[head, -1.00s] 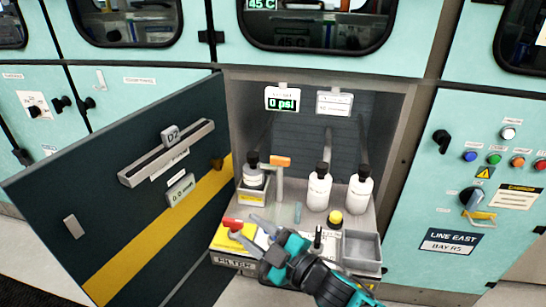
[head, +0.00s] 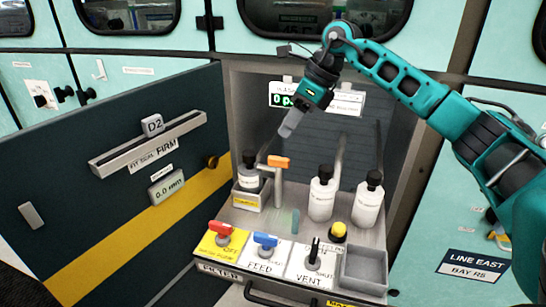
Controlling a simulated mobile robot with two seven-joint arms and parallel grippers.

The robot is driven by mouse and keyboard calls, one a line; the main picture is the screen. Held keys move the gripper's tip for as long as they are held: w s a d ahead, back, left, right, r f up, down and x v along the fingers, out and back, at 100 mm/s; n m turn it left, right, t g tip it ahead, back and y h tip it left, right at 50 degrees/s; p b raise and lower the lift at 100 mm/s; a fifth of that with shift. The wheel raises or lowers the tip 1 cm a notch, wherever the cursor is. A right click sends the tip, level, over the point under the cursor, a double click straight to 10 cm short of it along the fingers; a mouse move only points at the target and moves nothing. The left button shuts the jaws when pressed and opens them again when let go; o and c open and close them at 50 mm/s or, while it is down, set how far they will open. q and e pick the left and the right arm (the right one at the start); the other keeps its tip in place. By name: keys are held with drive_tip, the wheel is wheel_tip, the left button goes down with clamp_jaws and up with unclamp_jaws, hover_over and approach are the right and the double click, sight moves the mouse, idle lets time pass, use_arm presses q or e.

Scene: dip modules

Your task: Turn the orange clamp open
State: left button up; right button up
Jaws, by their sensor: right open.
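The orange clamp (head: 279,161) sits at the top of a pale upright post inside the open bay, beside a bottle with a black cap. My right gripper (head: 287,130) comes down from the upper right on its teal arm. It is open and empty. Its grey fingers point down and left, just above the clamp in the picture, and I see no contact with it. One finger partly hides the other. My left gripper is out of view.
Two white bottles (head: 321,193) stand right of the post. In front are a red handle (head: 221,228), a blue handle (head: 265,240), a black vent lever (head: 314,252), a yellow button (head: 338,231) and an empty grey bin (head: 363,270). The open door (head: 110,210) fills the left.

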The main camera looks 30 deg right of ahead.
sight(279, 158)
drive_tip(key=shift+h, duration=0.6)
drive_tip(key=w+f, duration=0.1)
drive_tip(key=f, duration=0.2)
drive_tip(key=w+f+b, duration=0.1)
drive_tip(key=f, duration=0.3)
drive_tip(key=w+f+b, duration=0.1)
drive_tip(key=f, duration=0.2)
drive_tip(key=shift+w+f, duration=0.3)
clamp_jaws()
